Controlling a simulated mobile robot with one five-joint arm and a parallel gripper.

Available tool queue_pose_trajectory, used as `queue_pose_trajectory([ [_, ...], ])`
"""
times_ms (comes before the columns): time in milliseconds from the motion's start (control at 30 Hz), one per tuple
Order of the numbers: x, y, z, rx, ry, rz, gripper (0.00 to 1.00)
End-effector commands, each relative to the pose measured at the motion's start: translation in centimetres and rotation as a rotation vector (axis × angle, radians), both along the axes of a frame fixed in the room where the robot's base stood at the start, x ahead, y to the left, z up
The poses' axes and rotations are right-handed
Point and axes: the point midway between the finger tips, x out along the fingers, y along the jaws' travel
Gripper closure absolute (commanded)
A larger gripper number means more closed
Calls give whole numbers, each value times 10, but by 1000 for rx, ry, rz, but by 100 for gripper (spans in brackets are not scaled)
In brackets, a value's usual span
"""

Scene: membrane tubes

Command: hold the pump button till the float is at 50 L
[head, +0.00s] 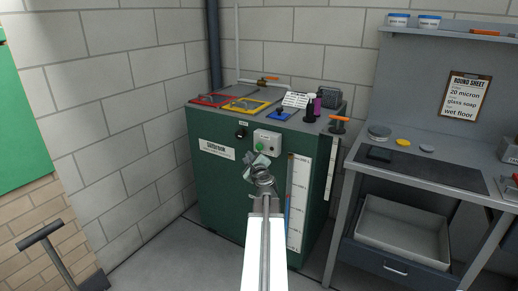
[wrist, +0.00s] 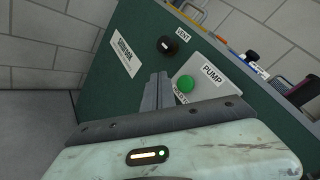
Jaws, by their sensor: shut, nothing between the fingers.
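The green tank (head: 215,185) stands against the back wall. On its front is a pale pump panel (head: 269,137) with a round green button (head: 260,147). The wrist view shows the button (wrist: 185,84) beside the PUMP label (wrist: 212,73). My gripper (head: 257,160) is shut and empty, just below the button in the head view. In the wrist view its fingertips (wrist: 163,77) are just left of the button, and I see no contact. A white scale (head: 298,203) with a blue column (head: 288,205) is on the tank's front right. The float and scale figures are too small to read.
A black VENT knob (wrist: 167,45) is left of the panel. Red and yellow frames (head: 245,104), a blue item (head: 279,115) and dark bottles (head: 312,108) stand on the tank top. A grey workbench (head: 420,172) is at the right.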

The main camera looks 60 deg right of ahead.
Motion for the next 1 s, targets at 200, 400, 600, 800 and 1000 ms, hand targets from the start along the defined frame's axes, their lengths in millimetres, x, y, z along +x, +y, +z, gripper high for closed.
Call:
queue_pose_trajectory([
  [200, 0, -34, 0, 0, 0, -1, 100],
  [400, 0, -42, 0, 0, 0, 1, 100],
  [600, 0, -42, 0, 0, 0, 1, 100],
  [800, 0, -41, 0, -1, 1, 1, 100],
  [1000, 0, -41, 0, -1, 1, 1, 100],
])
